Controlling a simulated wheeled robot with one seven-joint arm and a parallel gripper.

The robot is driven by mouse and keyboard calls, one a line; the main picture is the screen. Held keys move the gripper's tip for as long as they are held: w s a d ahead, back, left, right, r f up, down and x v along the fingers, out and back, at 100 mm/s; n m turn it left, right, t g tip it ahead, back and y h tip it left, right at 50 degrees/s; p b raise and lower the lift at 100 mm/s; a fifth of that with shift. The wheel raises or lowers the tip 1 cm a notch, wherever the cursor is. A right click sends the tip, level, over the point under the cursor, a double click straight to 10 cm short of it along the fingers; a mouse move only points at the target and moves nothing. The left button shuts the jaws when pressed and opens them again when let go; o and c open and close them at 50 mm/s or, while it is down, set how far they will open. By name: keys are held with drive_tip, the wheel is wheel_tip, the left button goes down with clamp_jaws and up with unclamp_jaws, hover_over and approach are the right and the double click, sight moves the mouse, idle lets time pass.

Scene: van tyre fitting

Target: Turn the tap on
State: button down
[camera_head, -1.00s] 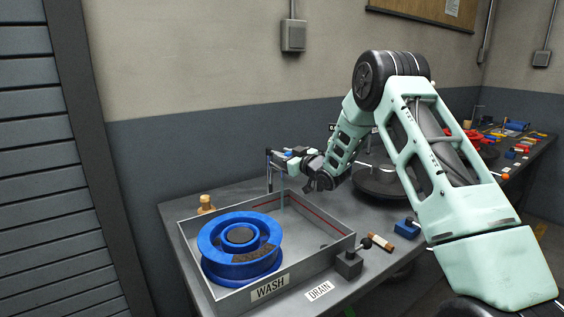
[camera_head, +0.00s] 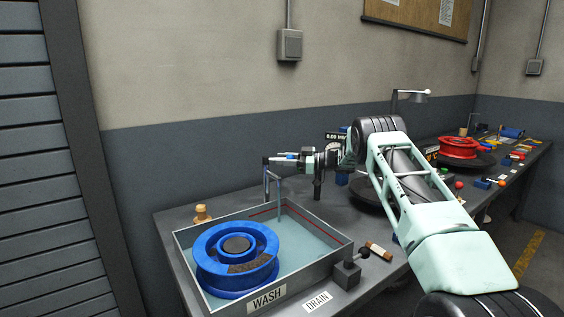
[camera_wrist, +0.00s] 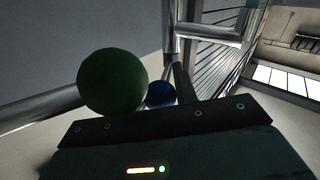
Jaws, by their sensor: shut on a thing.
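The tap (camera_head: 267,187) stands at the back of the wash tray (camera_head: 330,262), with a pale blue stream (camera_head: 281,203) below its spout. Bluish water covers the tray floor around a blue wheel rim (camera_head: 238,277). My gripper (camera_head: 290,158) is at the top of the tap, reaching in from the right. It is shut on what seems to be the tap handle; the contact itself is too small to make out. In the wrist view, a green ball (camera_wrist: 112,82) and a smaller blue ball (camera_wrist: 160,94) show just beyond my gripper's dark edge.
A dark block with a lever (camera_head: 347,273) sits by the tray's front right corner, near a brush (camera_head: 378,251). A red rim (camera_head: 460,147) lies farther right on the bench.

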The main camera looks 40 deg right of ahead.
drive_tip(key=shift+w+r+g, duration=0.1)
drive_tip(key=shift+r+g, duration=0.05)
drive_tip(key=shift+g, duration=0.15)
drive_tip(key=c, duration=1.1)
unclamp_jaws()
drive_tip(key=b+v, duration=0.1)
drive_tip(key=v, duration=0.6)
drive_tip(key=shift+d, duration=0.2)
